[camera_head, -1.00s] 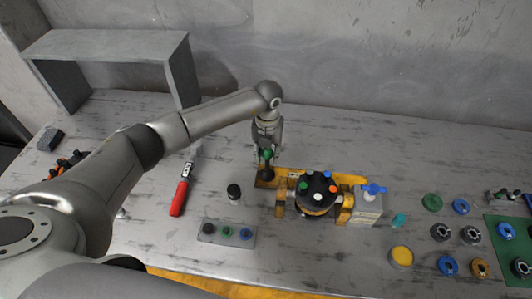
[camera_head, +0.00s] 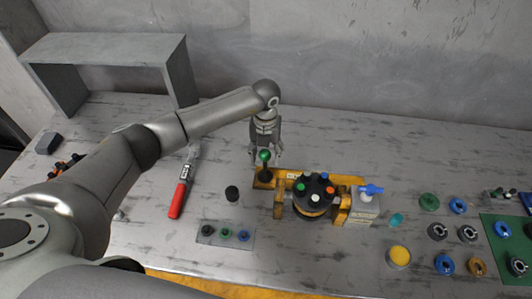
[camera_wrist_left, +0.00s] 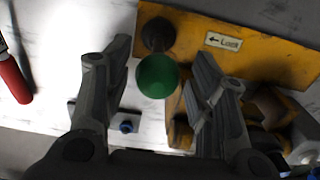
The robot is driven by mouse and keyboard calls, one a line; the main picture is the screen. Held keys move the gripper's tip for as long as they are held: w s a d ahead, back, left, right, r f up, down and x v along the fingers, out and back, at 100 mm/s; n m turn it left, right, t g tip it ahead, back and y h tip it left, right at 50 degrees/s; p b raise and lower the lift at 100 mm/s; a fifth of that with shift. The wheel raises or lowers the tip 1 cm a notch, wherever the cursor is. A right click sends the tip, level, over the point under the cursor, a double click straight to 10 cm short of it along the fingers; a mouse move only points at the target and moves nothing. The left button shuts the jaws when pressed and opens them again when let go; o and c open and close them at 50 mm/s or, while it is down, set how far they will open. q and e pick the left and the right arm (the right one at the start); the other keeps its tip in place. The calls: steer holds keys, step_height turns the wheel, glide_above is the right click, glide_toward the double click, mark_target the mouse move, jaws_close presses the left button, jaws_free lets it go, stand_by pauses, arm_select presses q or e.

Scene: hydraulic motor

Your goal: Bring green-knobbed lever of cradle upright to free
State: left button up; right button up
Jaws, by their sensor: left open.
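The lever's green knob (camera_head: 264,155) stands above its dark pivot at the left end of the yellow cradle (camera_head: 293,173). The lever looks roughly upright in the head view. My left gripper (camera_head: 266,150) is open just behind and above the knob. In the left wrist view, the green knob (camera_wrist_left: 157,76) sits between the two spread fingers, with visible gaps on both sides. The dark pivot (camera_wrist_left: 158,34) and a label with an arrow reading "Lock" (camera_wrist_left: 222,41) show on the yellow plate. A dark round motor part with coloured plugs (camera_head: 314,191) sits in the cradle. My right gripper is out of view.
A grey block with a blue handle (camera_head: 367,204) stands at the cradle's right. Several rings and discs are at the right.

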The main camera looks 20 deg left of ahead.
arm_select(q)
steer(key=shift+r+p, duration=1.5)
steer(key=shift+r, duration=1.05)
steer(key=shift+f, duration=0.1)
